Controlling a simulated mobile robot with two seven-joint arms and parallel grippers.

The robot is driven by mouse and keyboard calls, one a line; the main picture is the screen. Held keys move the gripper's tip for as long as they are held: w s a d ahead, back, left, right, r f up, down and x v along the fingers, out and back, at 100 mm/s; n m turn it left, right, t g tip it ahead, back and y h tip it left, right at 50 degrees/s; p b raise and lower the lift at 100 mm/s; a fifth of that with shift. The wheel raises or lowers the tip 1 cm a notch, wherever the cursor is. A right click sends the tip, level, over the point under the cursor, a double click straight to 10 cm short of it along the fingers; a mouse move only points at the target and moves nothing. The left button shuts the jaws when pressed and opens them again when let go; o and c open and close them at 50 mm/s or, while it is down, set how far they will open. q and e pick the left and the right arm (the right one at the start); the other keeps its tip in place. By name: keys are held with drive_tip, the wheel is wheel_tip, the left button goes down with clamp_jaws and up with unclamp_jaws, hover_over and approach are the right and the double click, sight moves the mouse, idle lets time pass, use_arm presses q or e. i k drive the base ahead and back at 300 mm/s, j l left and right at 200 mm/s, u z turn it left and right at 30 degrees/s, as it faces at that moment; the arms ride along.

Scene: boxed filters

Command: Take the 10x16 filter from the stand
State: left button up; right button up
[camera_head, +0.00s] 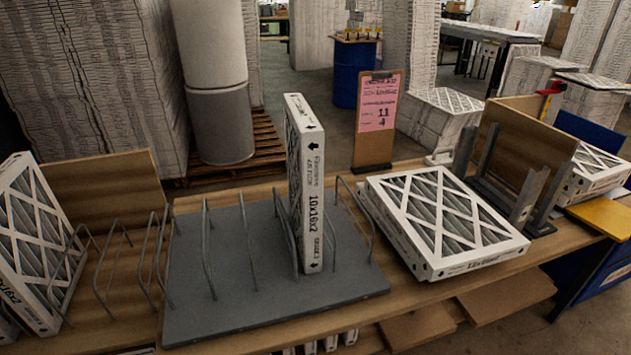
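A white filter (312,210) with "10x16x2" printed on its edge stands upright in the grey stand (230,310). It sits between the stand's bent wire dividers, right of the stand's middle. Its narrow printed edge faces me, and its pleated side shows only as a thin strip on the left. The other visible slots of the stand are empty. Neither of my grippers shows in the view.
Other filters (442,218) lie flat right of the stand. More filters (38,240) lean at the far left beside a wire rack (110,285). A clipboard with a pink sheet (377,110) stands behind. A wooden panel holder (525,145) is at the right.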

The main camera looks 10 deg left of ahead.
sight(305, 134)
drive_tip(key=i+l+u, duration=0.1)
drive_tip(key=l, duration=0.3)
drive_tip(key=i+l+u, duration=0.1)
drive_tip(key=l, duration=0.35)
drive_tip(key=i+l+u, duration=0.1)
drive_tip(key=l, duration=0.35)
drive_tip(key=i+l+u, duration=0.1)
drive_tip(key=l, duration=0.35)
